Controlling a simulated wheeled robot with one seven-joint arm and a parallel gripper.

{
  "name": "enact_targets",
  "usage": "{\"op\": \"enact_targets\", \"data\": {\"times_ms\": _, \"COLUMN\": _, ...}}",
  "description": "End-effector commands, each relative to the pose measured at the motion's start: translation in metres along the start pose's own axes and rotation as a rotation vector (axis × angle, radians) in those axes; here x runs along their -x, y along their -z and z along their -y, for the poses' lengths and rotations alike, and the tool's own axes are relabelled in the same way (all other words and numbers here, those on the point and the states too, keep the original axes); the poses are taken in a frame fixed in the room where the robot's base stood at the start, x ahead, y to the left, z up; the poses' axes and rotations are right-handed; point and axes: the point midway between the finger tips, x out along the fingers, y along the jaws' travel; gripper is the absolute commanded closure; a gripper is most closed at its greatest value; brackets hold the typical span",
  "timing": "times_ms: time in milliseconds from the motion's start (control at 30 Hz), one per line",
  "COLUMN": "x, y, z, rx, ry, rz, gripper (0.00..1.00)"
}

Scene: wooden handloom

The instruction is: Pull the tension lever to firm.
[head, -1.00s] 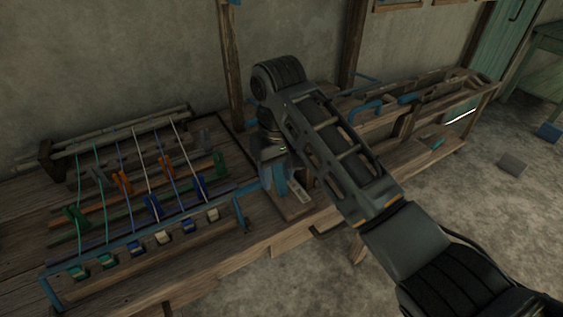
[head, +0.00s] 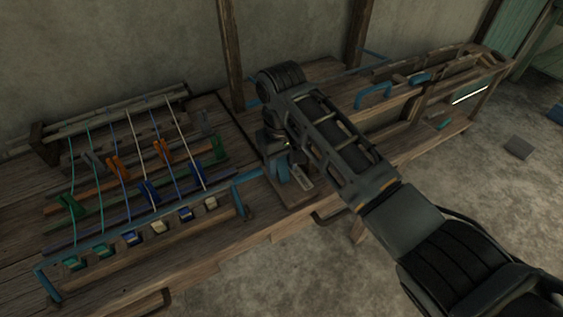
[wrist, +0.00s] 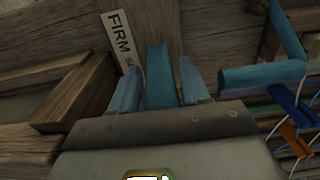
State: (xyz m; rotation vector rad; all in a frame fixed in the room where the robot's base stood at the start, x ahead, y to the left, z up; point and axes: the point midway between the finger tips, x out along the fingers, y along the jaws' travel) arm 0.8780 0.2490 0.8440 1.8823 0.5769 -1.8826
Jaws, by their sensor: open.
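The blue tension lever (wrist: 159,78) stands upright between the two fingers of my gripper (wrist: 160,85) in the wrist view. The fingers are apart, one on each side of it; a narrow gap shows on the left, and contact on the right is hard to tell. A white label reading FIRM (wrist: 120,42) lies beyond the left finger, its lower part hidden. In the head view, my arm partly hides the lever, and the label plate (head: 302,177) shows on the loom beside my gripper (head: 282,172).
A blue bracket (wrist: 265,75) stands to the right in the wrist view. A wooden block (wrist: 75,92) is at left. In the head view, strung threads with coloured clips (head: 140,165) fill the left bench, and a blue handle (head: 373,93) stands beyond my arm.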

Motion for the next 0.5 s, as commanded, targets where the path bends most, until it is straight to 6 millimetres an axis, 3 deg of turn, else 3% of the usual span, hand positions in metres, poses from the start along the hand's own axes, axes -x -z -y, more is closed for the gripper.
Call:
{"op": "enact_targets", "data": {"times_ms": 300, "x": -0.0030, "y": -0.0002, "z": -0.0001, "rx": 0.000, "ry": 0.000, "rz": 0.000, "gripper": 0.55}}
{"op": "enact_targets", "data": {"times_ms": 500, "x": -0.0027, "y": -0.0001, "z": -0.0002, "rx": 0.000, "ry": 0.000, "rz": 0.000, "gripper": 0.74}}
